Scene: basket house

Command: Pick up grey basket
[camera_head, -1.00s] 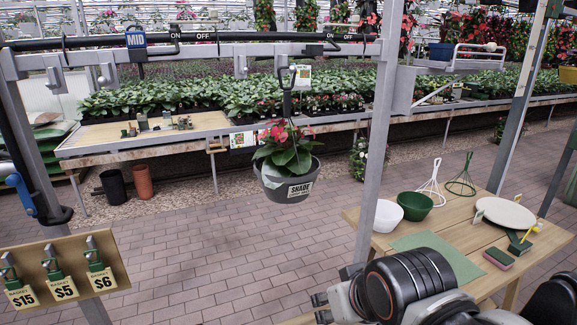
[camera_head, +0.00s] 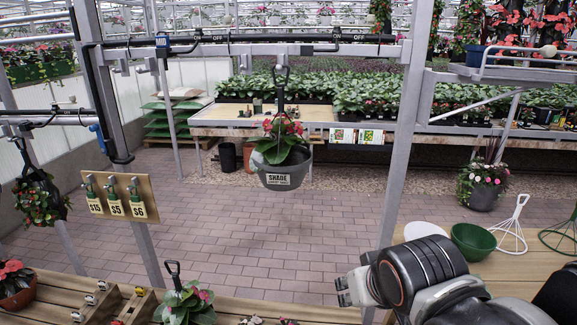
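The grey basket (camera_head: 284,174) hangs by its dark hanger from the overhead rail, a little left of the middle of the head view. It holds a plant with red flowers (camera_head: 283,140) and has a "SHADE" label on its front. My gripper (camera_head: 343,292) shows at the lower right, in front of and below the basket and well apart from it. Its fingers are small and seen from the side, and nothing shows between them. Whether it is open or shut is unclear.
A metal post (camera_head: 407,130) stands right of the basket. A wooden bench (camera_head: 250,308) crosses the front with potted plants. A price board (camera_head: 120,197) is on the left post. A white bowl (camera_head: 425,231) and green bowl (camera_head: 473,241) sit on the right table. Open brick floor (camera_head: 220,240) lies below the basket.

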